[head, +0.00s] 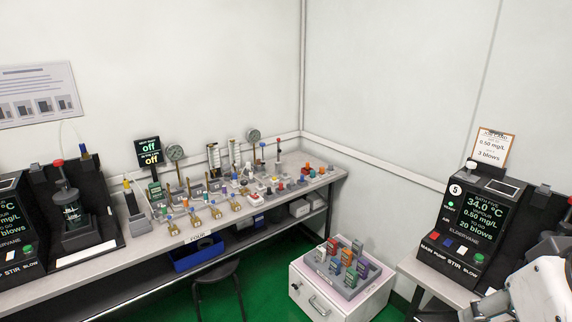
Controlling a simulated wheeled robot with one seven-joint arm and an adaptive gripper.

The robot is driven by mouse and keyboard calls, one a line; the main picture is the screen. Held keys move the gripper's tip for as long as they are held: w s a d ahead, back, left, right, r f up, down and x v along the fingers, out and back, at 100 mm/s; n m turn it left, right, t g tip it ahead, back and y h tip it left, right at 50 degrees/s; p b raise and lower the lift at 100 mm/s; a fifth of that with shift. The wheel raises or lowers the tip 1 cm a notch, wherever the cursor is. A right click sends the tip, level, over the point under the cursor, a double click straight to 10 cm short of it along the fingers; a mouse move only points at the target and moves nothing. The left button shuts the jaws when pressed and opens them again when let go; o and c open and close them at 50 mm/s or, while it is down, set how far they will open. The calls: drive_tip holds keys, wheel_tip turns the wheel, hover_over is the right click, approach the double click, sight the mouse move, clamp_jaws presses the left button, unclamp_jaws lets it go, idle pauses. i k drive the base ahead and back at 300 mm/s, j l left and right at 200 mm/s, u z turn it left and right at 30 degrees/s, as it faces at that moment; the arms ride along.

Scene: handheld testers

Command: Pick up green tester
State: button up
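Part of my white arm shows at the lower right edge. My gripper is not in view, so its state and its place relative to the testers do not show.
A long bench (130,262) with gauges, valves and instruments runs along the left wall. A dark stool (217,270) stands before it. A black machine (480,225) stands on a second bench right of the cabinet. Green floor shows between stool and cabinet.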

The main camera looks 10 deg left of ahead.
sight(156, 191)
drive_tip(key=i+u, duration=0.4)
drive_tip(key=i+l+u, duration=0.15)
drive_tip(key=u, duration=0.25)
drive_tip(key=i+l+u, duration=0.25)
drive_tip(key=u, duration=0.15)
drive_tip(key=i+u, duration=0.1)
drive_tip(key=u, duration=0.25)
drive_tip(key=i, duration=1.9)
